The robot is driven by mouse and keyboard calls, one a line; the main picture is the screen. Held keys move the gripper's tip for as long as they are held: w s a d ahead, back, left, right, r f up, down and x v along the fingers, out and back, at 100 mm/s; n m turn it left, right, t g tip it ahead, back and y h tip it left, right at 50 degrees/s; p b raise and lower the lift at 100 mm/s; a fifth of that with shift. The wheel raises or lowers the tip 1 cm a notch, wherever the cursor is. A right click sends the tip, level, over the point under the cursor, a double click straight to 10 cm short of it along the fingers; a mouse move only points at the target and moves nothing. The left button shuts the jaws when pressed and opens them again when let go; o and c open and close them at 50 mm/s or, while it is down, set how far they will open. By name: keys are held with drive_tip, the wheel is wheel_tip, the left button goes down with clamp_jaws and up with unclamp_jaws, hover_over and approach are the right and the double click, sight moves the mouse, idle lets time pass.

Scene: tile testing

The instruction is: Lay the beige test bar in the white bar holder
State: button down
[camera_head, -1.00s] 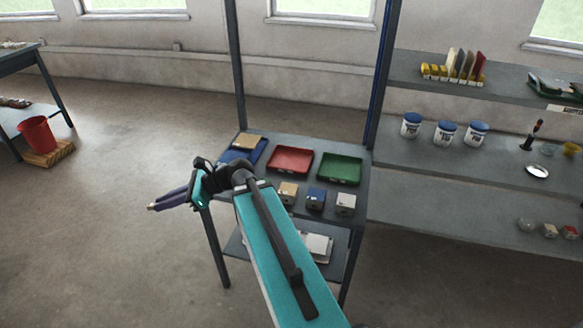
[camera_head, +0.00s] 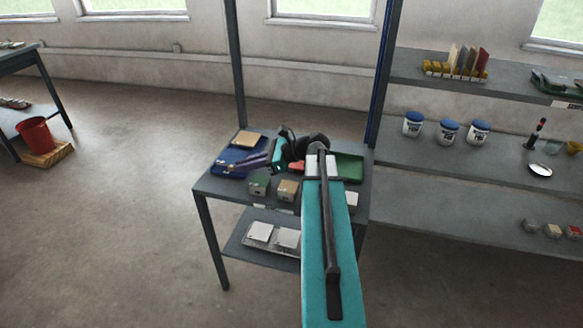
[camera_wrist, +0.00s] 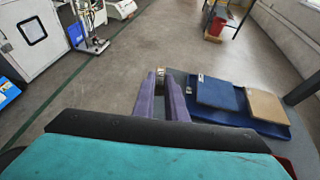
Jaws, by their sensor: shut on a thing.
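My gripper (camera_head: 224,168) has purple fingers and reaches left across the front of the blue tray in the head view. It also shows in the wrist view (camera_wrist: 162,84), with the fingers close together. A small pale beige end, which looks like the beige test bar (camera_wrist: 160,72), shows at the fingertips; most of it is hidden between them. The gripper is shut on it. I cannot make out a white bar holder in either view.
The blue tray (camera_wrist: 262,127) holds a blue tile (camera_wrist: 217,94) and a beige tile (camera_wrist: 267,106). My arm hides part of the tabletop. Floor left of the table is clear.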

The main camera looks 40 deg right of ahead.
drive_tip(key=s+d+m+h+b, duration=0.1)
drive_tip(key=s+d, duration=0.4)
drive_tip(key=d, duration=0.4)
drive_tip(key=s+d+t+b, duration=0.1)
drive_tip(key=s+d, duration=0.4)
drive_tip(key=d, duration=0.5)
drive_tip(key=shift+s+m+h, duration=0.2)
drive_tip(key=shift+m+h, duration=0.2)
drive_tip(key=shift+f, duration=3.15)
drive_tip(key=shift+f, duration=1.85)
drive_tip(key=shift+f, duration=0.2)
drive_tip(key=c, duration=1.8)
unclamp_jaws()
